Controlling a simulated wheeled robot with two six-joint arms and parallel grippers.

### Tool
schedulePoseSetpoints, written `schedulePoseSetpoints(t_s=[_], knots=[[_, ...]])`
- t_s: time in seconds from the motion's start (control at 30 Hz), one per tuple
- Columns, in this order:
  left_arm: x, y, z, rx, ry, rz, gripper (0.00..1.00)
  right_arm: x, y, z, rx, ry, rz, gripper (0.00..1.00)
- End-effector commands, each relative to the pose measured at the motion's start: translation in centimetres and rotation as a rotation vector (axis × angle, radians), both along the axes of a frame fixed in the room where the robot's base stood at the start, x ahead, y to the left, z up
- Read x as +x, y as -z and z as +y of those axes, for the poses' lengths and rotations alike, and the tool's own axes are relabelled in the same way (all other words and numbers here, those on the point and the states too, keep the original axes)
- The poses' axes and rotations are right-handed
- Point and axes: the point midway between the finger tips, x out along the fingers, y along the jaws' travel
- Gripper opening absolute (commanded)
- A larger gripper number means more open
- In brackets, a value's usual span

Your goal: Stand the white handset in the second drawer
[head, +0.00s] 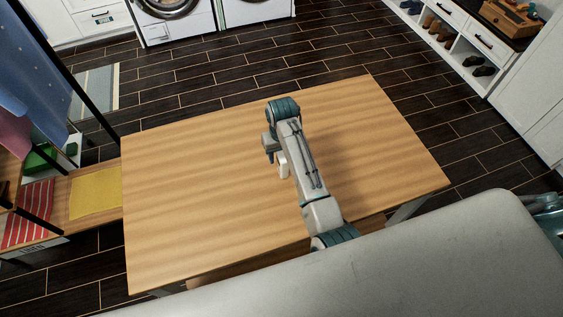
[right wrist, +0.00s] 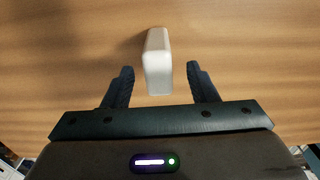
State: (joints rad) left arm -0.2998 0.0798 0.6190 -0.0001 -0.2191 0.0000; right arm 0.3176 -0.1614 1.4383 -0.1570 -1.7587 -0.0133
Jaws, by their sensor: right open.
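The white handset (right wrist: 157,62) is a small pale block with rounded edges, seen over the wooden tabletop in the right wrist view. My right gripper (right wrist: 160,70) is open, with one dark finger on each side of it and a visible gap to each. In the head view my right arm reaches over the table and the wrist hides most of the gripper. A small white shape (head: 282,164) beside that wrist appears to be the handset. I cannot tell which drawer is the second one; no open drawer shows. My left gripper is not in view.
The wooden table (head: 190,190) is otherwise bare. A bench with a yellow cloth (head: 95,193) and a red striped cloth (head: 28,214) stands at left, near hanging clothes. White cabinets (head: 470,35) with drawers and shoes are at top right. Washing machines (head: 172,22) stand at the back.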

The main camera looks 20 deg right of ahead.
Motion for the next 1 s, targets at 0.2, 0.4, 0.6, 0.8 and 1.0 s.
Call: schedulePoseSetpoints(t_s=[0.2, 0.4, 0.6, 0.8, 1.0], knots=[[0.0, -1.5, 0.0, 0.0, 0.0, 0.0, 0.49, -0.2, 1.7, -0.1, 0.0, 0.0, 0.004, 0.53], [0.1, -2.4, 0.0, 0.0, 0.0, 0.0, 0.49, -0.2, 4.5, -0.2, 0.001, 0.001, 0.002, 0.53], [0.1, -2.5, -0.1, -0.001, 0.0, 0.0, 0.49, -0.2, 5.5, -0.2, 0.001, 0.001, -0.001, 0.53], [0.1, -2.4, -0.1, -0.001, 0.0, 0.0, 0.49, -0.1, 5.5, -0.2, 0.001, 0.001, -0.001, 0.43], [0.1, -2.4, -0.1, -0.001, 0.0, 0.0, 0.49, -0.1, 5.4, -0.2, 0.001, 0.001, -0.001, 0.04]])
